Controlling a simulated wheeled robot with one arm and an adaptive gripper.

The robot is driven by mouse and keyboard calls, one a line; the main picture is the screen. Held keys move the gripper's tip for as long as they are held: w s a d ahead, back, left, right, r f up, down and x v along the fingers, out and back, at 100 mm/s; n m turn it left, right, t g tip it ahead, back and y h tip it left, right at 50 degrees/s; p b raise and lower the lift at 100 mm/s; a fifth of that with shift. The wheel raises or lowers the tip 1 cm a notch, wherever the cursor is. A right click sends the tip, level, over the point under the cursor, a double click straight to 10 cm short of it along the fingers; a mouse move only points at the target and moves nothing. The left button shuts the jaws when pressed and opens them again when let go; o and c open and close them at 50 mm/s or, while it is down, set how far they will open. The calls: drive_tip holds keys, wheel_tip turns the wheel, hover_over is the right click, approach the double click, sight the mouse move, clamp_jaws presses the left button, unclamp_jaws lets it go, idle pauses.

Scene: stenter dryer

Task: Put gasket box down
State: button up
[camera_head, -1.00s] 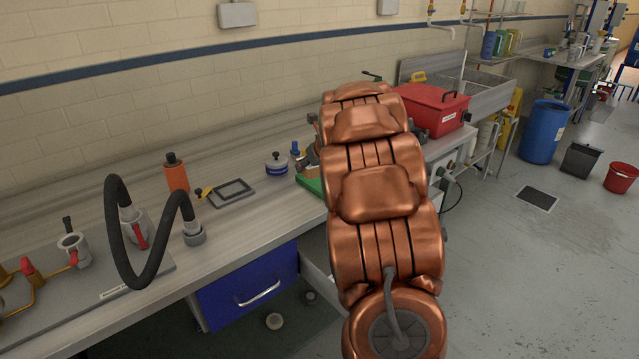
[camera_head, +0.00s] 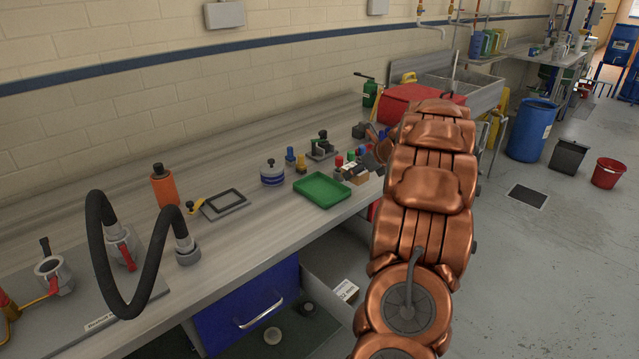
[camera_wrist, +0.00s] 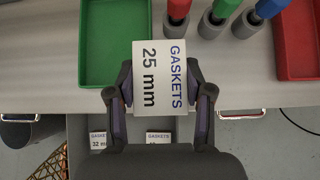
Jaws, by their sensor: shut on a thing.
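My gripper (camera_wrist: 160,95) is shut on a white gasket box (camera_wrist: 159,72) marked "GASKETS 25 mm", its label facing the wrist camera. The fingers press on its two sides. In the wrist view the box is over the bench's front edge, between a green tray (camera_wrist: 98,50) on the left and a red tray (camera_wrist: 300,45) on the right. I cannot tell whether it touches the bench. In the head view my arm hides most of the gripper. The green tray (camera_head: 322,189) looks empty there.
Below, an open drawer (camera_wrist: 120,125) holds two more gasket boxes, one marked 32 mm (camera_wrist: 98,141). A black hose (camera_head: 97,240) arches at left.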

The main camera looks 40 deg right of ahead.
drive_tip(key=w+a, duration=0.5)
drive_tip(key=w, duration=0.2)
drive_tip(key=shift+a+f+p, duration=0.3)
drive_tip(key=shift+a+f, duration=0.1)
drive_tip(key=shift+w+a+f, duration=0.15)
drive_tip(key=shift+w+f, duration=0.05)
drive_tip(key=shift+f, duration=0.75)
drive_tip(key=shift+w+a+f, duration=0.15)
drive_tip(key=shift+w+f, duration=0.05)
drive_tip(key=shift+f, duration=0.7)
drive_tip(key=shift+f, duration=0.1)
drive_tip(key=o, duration=1.2)
drive_tip(key=shift+c, duration=0.2)
drive_tip(key=shift+r, duration=0.2)
drive_tip(key=v, duration=1.2)
drive_tip(key=shift+a, duration=0.15)
